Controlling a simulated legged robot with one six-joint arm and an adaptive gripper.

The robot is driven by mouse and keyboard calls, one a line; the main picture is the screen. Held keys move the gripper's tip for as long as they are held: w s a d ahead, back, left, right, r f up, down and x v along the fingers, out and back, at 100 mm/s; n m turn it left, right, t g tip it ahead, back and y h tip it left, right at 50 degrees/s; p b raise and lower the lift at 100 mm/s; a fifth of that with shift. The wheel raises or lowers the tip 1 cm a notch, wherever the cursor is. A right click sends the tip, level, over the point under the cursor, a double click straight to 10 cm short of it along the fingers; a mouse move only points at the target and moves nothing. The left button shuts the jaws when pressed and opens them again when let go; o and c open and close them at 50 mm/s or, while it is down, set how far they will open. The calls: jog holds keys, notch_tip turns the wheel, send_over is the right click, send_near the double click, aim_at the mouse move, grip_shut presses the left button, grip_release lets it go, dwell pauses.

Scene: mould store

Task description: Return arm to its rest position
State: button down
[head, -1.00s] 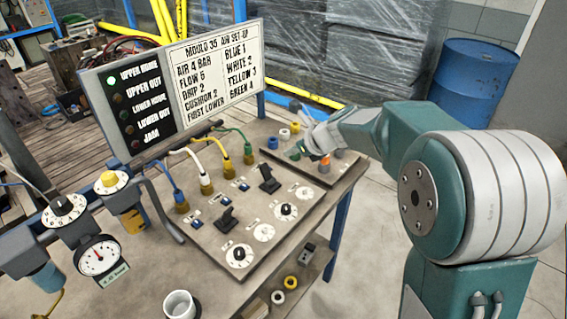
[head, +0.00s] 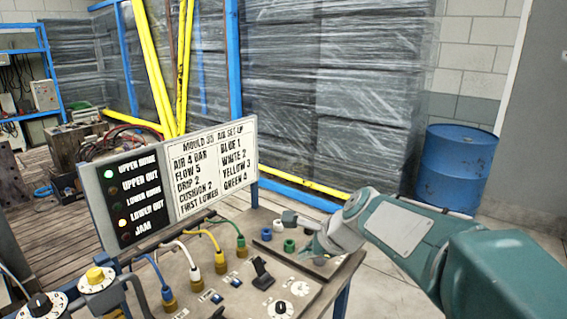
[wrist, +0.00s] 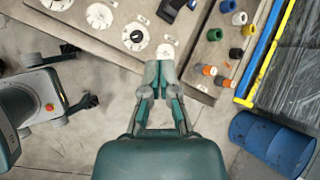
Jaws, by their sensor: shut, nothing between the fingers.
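My arm in green and grey reaches in from the right of the head view. My gripper (head: 301,232) is over the far right end of the control bench (head: 335,279), by the coloured caps. In the wrist view my gripper (wrist: 163,68) has its two green fingers together at the tips, with nothing held between them. The fingertips appear above the bench edge, near a white dial (wrist: 167,52). Any gap between the fingers and the bench cannot be judged.
A sign board (head: 169,182) with a lit green lamp stands behind the hoses. Blue, white and green caps and orange-topped parts (wrist: 209,70) sit on the bench. A blue drum (head: 457,168) stands at the right back.

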jog(key=s+d+f+n+h, duration=0.1)
jog(key=s+d+n+h, duration=0.2)
jog(key=s+n, duration=0.6)
jog(key=s+d+f+n+h, duration=0.1)
jog(key=s+d+n+h, duration=0.2)
jog(key=s+d+n, duration=0.4)
jog(key=s+n, duration=0.2)
jog(key=s, duration=0.5)
jog(key=shift+d, duration=0.35)
